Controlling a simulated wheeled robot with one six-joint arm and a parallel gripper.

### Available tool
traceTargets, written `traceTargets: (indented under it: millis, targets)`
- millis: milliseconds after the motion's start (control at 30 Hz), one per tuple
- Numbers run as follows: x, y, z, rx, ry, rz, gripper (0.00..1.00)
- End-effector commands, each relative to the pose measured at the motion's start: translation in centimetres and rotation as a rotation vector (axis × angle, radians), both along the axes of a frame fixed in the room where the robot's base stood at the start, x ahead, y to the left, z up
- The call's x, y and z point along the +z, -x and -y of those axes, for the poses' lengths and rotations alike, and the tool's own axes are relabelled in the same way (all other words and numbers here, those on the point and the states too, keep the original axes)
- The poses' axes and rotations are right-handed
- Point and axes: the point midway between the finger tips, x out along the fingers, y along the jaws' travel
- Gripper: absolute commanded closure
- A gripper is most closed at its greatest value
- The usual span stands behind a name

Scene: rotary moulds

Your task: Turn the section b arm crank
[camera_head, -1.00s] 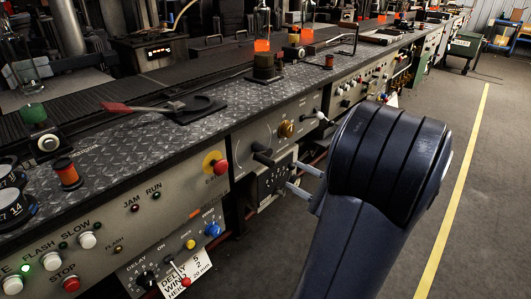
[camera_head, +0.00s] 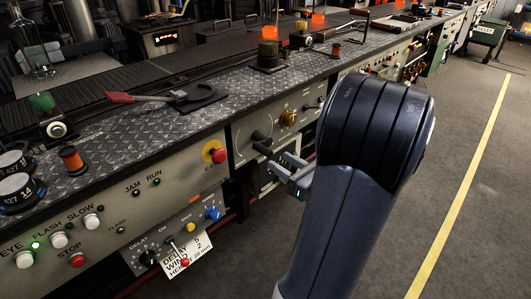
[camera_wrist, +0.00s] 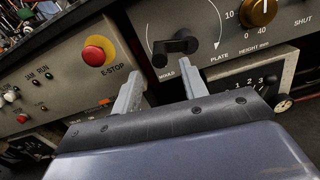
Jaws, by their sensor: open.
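A black crank (camera_wrist: 176,46) with a short handle sits on the grey panel between the words MOULD and PLATE, below a curved arrow. It also shows in the head view (camera_head: 261,137), left of my forearm. My gripper (camera_wrist: 163,80) is open and empty, its two grey fingers apart and pointing at the panel. In the wrist view the crank lies just beyond the fingertips, between them and slightly right. In the head view my gripper (camera_head: 284,168) is just below and right of the crank. I cannot tell whether a finger touches it.
A red E-stop button (camera_wrist: 94,54) on a yellow base is left of the crank. A brass knob (camera_wrist: 258,11) is to its right. A numbered dial panel (camera_wrist: 266,82) is below right. The bench edge overhangs the panels. The floor (camera_head: 445,160) on the right is clear.

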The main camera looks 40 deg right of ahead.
Motion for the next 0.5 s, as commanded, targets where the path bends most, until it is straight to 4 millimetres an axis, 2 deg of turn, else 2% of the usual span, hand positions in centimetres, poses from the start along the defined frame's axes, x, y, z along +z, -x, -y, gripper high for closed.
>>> traceTargets:
  millis: [200,500]
  targets:
    - [-0.1,-3.4,-0.4,0.006,0.001,0.001,0.59]
    - [-0.1,-6.4,-0.5,0.001,0.001,0.0,0.59]
